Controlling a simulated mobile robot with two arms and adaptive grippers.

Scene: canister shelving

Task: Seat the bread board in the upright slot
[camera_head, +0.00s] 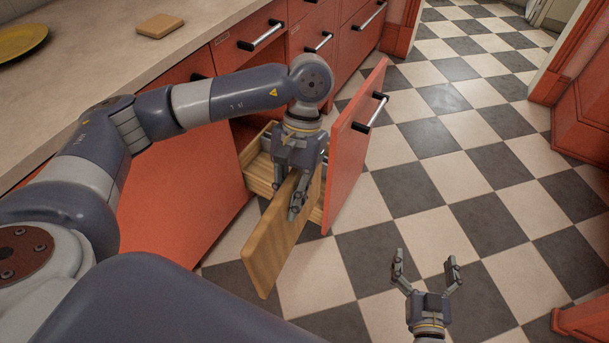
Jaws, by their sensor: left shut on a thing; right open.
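The bread board (278,238) is a flat wooden slab held on edge, hanging tilted beside the open drawer. My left gripper (296,195) is shut on its upper part, which the fingers partly hide. The pulled-out drawer (258,180) has pale wooden walls and a red front (352,150) with a dark-and-silver handle. The board overlaps the drawer's near side in the view, and I cannot tell whether they touch. The upright slot cannot be made out; the arm, gripper and board cover much of the drawer's inside. My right gripper (426,272) is open and empty above the floor at the lower right.
A beige counter (110,75) runs along the left, with a small wooden block (160,26) and a yellow plate (20,42) on it. Closed red drawers (245,38) line the cabinet behind. The checkered floor (450,150) to the right is clear. Red cabinetry stands at the right edge.

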